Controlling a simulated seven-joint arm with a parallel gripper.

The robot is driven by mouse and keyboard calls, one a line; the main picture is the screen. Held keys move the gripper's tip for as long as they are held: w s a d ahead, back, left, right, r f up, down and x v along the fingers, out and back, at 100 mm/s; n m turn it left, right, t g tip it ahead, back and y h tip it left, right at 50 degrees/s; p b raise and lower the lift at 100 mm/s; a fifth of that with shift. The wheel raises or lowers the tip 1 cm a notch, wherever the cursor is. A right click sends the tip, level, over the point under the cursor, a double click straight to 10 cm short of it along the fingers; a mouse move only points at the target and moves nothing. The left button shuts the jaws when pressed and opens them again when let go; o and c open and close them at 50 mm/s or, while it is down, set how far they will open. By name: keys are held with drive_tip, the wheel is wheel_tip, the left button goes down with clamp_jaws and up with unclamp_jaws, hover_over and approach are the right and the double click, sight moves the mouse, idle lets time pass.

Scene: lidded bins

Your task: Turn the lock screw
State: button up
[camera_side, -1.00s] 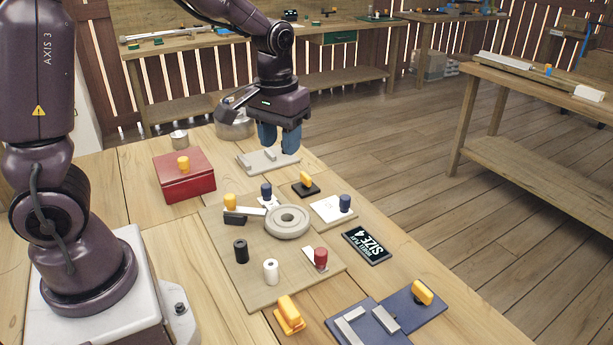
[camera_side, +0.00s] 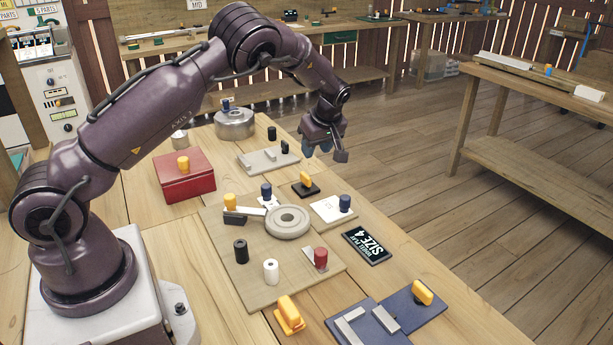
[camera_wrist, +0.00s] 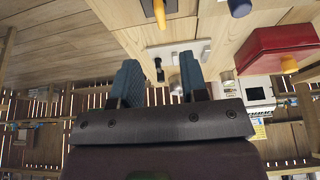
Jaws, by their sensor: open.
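My gripper (camera_side: 317,149) hangs at the far right edge of the table, open and empty, apart from every fitting. Its two blue fingers also show spread apart in the wrist view (camera_wrist: 160,75). I cannot tell which fitting is the lock screw. A beige board (camera_side: 225,275) in the middle of the table carries a grey ring (camera_side: 287,222), a lever with a yellow knob (camera_side: 231,202), a red knob (camera_side: 320,257), a black cylinder (camera_side: 241,251), a white cylinder (camera_side: 270,271) and a blue knob (camera_side: 266,191). A white plate with a blue knob (camera_side: 345,203) lies at its right corner.
A red box (camera_side: 184,178) with a yellow knob stands left. A grey plate (camera_side: 262,160) with bars and a metal pot (camera_side: 235,124) are behind. A black display (camera_side: 367,246) reads "SIZE 4". Blue plates (camera_side: 372,320) lie in front.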

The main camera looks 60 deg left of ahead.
sight(307, 175)
drive_tip(key=x, duration=1.2)
drive_tip(key=shift+d, duration=0.1)
clamp_jaws()
